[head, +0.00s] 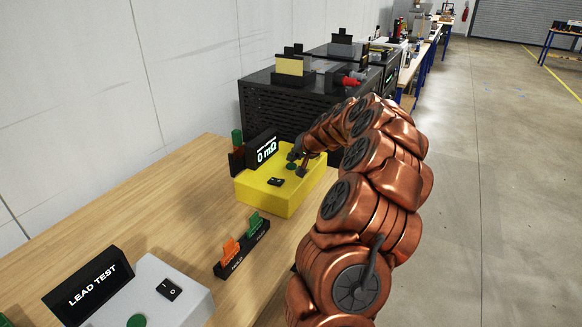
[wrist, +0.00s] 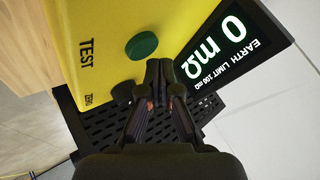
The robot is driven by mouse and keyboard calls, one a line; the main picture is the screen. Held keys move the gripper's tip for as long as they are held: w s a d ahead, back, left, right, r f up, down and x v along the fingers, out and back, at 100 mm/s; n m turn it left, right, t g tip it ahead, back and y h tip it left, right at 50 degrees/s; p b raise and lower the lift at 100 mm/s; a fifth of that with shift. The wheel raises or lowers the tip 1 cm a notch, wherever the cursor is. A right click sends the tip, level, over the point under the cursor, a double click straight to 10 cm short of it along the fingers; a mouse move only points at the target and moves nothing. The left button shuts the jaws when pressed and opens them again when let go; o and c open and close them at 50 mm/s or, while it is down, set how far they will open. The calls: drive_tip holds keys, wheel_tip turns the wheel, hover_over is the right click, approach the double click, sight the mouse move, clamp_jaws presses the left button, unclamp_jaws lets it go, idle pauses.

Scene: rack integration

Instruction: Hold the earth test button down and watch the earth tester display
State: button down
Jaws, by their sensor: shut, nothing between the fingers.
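The yellow earth tester (head: 268,198) stands on the wooden bench, and its yellow top (wrist: 95,45) fills the upper left of the wrist view. Its dark display (head: 264,151) reads 0 mΩ; in the wrist view the display (wrist: 222,45) also shows "EARTH LIMIT 100 mΩ". The round green test button (wrist: 142,46) is near the "TEST" lettering and also shows in the head view (head: 291,166). My gripper (wrist: 158,74) is shut and empty, its tips just beside the button in the picture. I cannot tell the height gap; no contact is visible.
A black rocker switch (head: 276,182) is on the tester's top. A holder (head: 242,248) with orange and green pieces stands in front. A grey lead test box (head: 155,291) is nearer. Black perforated equipment (head: 270,105) stands behind the tester. The floor to the right is open.

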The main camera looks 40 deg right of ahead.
sight(292, 166)
drive_tip(key=shift+f+b, duration=0.4)
drive_tip(key=shift+f+b, duration=0.35)
drive_tip(key=shift+f, duration=0.05)
idle(1.4)
drive_tip(key=shift+r, duration=0.85)
drive_tip(key=shift+r, duration=0.15)
drive_tip(key=shift+r+p, duration=0.6)
drive_tip(key=shift+r, duration=1.8)
drive_tip(key=shift+w+a, duration=0.1)
